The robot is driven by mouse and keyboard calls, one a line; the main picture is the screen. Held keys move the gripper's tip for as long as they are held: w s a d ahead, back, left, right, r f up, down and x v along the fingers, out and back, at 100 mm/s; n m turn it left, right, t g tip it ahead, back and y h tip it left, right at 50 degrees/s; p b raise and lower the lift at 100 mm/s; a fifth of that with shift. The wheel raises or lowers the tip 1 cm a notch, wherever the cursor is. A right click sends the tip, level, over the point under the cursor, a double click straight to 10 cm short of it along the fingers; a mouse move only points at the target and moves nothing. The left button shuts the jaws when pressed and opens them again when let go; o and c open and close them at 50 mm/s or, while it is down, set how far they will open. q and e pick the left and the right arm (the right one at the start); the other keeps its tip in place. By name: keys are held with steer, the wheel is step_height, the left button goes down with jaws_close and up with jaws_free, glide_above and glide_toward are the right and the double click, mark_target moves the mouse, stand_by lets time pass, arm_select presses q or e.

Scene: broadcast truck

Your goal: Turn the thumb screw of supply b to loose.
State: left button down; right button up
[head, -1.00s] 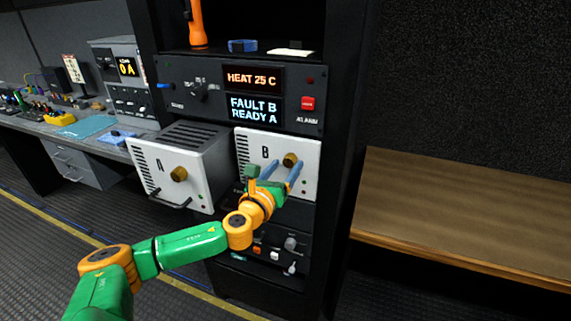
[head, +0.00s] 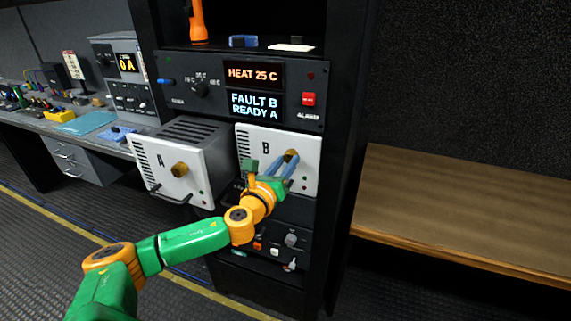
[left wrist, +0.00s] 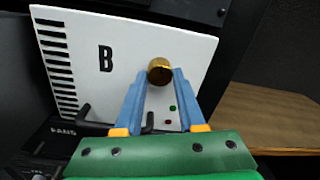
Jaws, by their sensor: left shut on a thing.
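Supply B (head: 305,147) is a white-faced box in the rack, marked B, with vent slots on its left side. Its brass thumb screw (head: 291,155) sits on the face, right of the letter; it also shows in the left wrist view (left wrist: 159,70). My left gripper (head: 284,161) has its two blue fingers on either side of the screw and is shut on it. In the left wrist view the gripper (left wrist: 160,76) has its fingertips at the knob's lower sides. The fingers partly hide the lower face in the head view. My right gripper is not in view.
Supply A (head: 171,160) sticks out of the rack left of B, with its own brass screw (head: 180,169). Above is a panel (head: 255,105) reading HEAT 25 C, FAULT B, READY A. A wooden bench (head: 450,205) stands right of the rack.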

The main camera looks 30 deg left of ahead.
arm_select(q)
steer(key=n, duration=0.4)
steer(key=shift+f+b, duration=0.1)
steer(key=shift+b, duration=0.3)
steer(key=n, duration=0.8)
steer(key=shift+n+y+b, duration=0.3)
steer(key=shift+n+y, duration=0.1)
steer(key=n, duration=0.3)
steer(key=shift+n, duration=0.4)
steer(key=n+p, duration=0.1)
steer(key=n, duration=0.2)
steer(key=shift+d+n, duration=0.1)
steer(key=shift+n, duration=0.2)
steer(key=n, duration=0.3)
steer(key=shift+p, duration=0.35)
steer(key=n+p, duration=0.2)
steer(key=n, duration=0.4)
steer(key=shift+y, duration=0.3)
steer(key=shift+n, duration=0.5)
